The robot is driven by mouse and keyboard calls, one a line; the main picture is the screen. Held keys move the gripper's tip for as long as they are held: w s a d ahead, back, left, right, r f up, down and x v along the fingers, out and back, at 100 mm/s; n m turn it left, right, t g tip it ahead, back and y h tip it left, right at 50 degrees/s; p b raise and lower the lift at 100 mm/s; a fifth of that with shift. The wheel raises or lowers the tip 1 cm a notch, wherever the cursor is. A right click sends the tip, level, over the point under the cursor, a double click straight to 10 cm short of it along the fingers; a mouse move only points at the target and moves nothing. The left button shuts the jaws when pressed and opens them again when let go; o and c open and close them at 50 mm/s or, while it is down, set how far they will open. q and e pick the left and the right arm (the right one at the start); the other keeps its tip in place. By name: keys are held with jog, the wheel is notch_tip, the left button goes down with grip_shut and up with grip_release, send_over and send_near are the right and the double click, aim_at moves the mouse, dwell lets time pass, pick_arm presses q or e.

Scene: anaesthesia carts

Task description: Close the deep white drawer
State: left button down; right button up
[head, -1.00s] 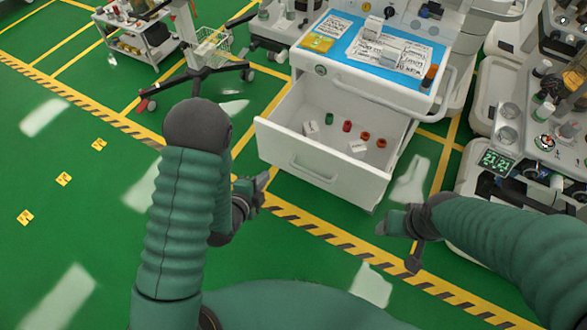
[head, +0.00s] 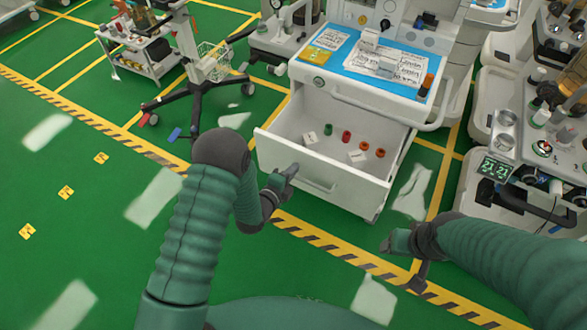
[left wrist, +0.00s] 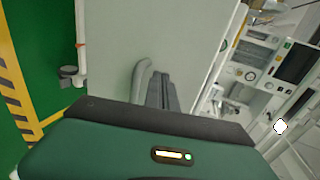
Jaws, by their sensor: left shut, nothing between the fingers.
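The deep white drawer (head: 348,200) is pulled well out of the white cart, with a handle (head: 318,185) on its front. Small bottles, vials and white boxes lie inside. My left gripper (head: 291,170) is shut and empty, with its tip at the drawer front, left of the handle. I cannot tell whether it touches. In the left wrist view the closed fingers (left wrist: 160,95) point at a broad pale panel (left wrist: 115,45). My right gripper (head: 388,244) hangs below and right of the drawer. Its finger opening is unclear.
The cart top (head: 345,60) holds papers, a yellow packet and an orange-brown bottle. An equipment unit with a lit display (head: 497,168) stands at the right. A wheeled stand (head: 195,90) and small trolley (head: 145,60) are at the left.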

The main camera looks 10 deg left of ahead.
pick_arm(q)
jog(key=shift+w+d, duration=0.35)
pick_arm(e)
jog(key=shift+d, duration=0.3)
pick_arm(q)
jog(key=shift+a, duration=0.25)
pick_arm(e)
jog(key=shift+a, duration=0.35)
